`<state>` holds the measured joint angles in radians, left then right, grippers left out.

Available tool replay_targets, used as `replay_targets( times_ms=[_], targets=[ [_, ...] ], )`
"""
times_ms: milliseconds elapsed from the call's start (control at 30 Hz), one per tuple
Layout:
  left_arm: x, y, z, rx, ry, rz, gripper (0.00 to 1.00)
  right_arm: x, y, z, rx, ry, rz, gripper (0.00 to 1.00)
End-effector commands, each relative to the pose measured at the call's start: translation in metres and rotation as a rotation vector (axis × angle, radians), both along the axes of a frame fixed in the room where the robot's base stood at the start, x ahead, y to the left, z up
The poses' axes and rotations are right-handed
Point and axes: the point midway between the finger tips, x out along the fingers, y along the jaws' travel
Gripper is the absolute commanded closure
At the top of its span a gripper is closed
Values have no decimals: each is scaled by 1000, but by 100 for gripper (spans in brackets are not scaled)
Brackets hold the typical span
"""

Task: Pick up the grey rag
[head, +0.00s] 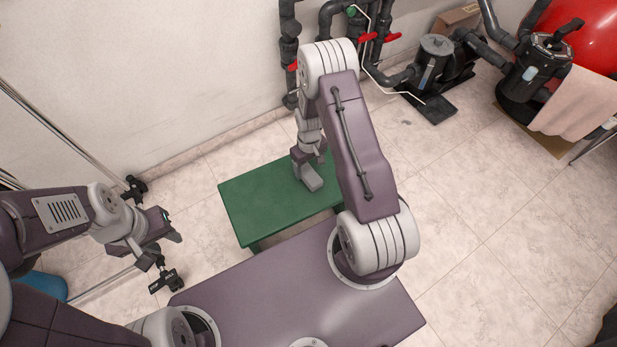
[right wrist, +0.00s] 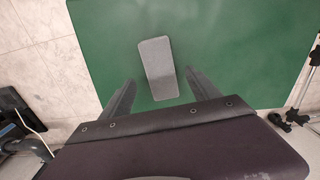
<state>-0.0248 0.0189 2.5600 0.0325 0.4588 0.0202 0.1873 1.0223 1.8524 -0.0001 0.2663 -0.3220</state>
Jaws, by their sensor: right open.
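The grey rag (right wrist: 158,66) is a flat, narrow grey rectangle lying on the green bench top (right wrist: 225,40). In the head view a grey strip on the green bench (head: 255,200), beside my right wrist, looks like the same rag (head: 312,181). My right gripper (right wrist: 160,77) is open and empty, and in the right wrist view the rag shows between its two fingers. In the head view the fingers of my right gripper are largely hidden by my arm. My left gripper (head: 174,237) is off to the left, away from the bench; its opening is unclear.
Dark pipes with red valve handles (head: 366,37) stand against the wall behind the bench. A pump (head: 436,60) and a filter tank (head: 541,65) are at the back right, with a pinkish cloth (head: 578,103) near them. The tiled floor at right is clear.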

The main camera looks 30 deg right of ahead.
Motion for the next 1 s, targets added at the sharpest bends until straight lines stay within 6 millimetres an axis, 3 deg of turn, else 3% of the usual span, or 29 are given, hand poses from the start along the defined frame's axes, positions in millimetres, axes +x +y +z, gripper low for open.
replay_targets(
  times_ms=[267,500,733,1000],
  targets=[
    [0,0,-31,0,0,0,64,0,1,-49,0,1,0,29],
    [0,0,-29,0,0,0,64,0,1,-50,0,0,0,29],
    [0,0,-29,0,0,0,64,0,1,-49,0,0,0,93],
    [0,0,-28,0,0,0,64,0,1,-47,0,0,0,94]
  ],
)
